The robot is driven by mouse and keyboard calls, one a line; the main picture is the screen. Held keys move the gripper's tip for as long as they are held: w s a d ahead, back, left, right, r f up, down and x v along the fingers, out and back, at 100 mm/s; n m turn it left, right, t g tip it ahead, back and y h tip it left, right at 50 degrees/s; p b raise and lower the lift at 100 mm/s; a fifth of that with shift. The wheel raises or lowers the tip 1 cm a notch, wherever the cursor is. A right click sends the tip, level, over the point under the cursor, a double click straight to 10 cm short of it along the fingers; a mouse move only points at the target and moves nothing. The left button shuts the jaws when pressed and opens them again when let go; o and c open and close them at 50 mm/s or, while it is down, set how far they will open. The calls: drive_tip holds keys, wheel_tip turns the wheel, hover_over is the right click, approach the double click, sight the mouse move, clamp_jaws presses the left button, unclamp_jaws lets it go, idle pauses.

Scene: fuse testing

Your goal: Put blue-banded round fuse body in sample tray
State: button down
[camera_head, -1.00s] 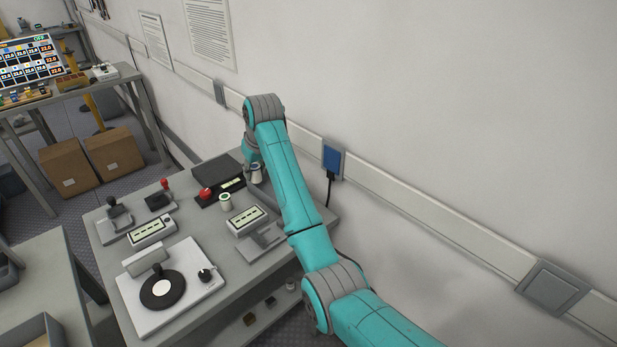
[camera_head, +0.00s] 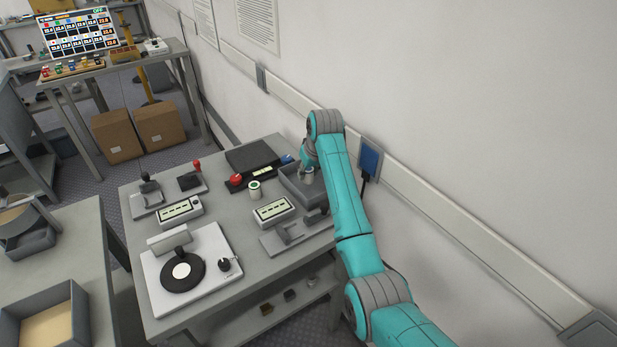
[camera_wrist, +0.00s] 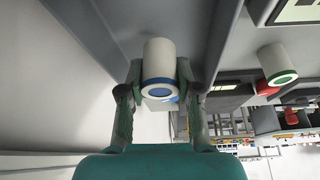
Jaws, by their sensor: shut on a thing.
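The blue-banded round fuse body (camera_wrist: 158,65) is a white cylinder with a blue ring at its near end, seen in the wrist view. My gripper (camera_wrist: 158,88) is shut on it, one finger on each side. In the head view my gripper (camera_head: 306,174) is over the grey open tray (camera_head: 299,204) near the wall, at the right side of the bench. The arm hides part of this tray, and I cannot tell whether the fuse body touches its floor.
A green-banded round body (camera_head: 255,190) stands left of the tray; it also shows in the wrist view (camera_wrist: 277,62). A black device with a red knob (camera_head: 236,180) lies behind it. A labelled meter (camera_head: 273,209) and a grey stand (camera_head: 290,235) are in front. The wall (camera_head: 450,120) is close behind.

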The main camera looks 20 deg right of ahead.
drive_tip(key=shift+f, duration=1.15)
drive_tip(key=shift+f, duration=0.1)
drive_tip(key=c, duration=0.8)
unclamp_jaws()
drive_tip(key=a+v, duration=0.1)
drive_tip(key=v, duration=1.1)
drive_tip(key=shift+d, duration=0.45)
drive_tip(key=shift+s, duration=0.15)
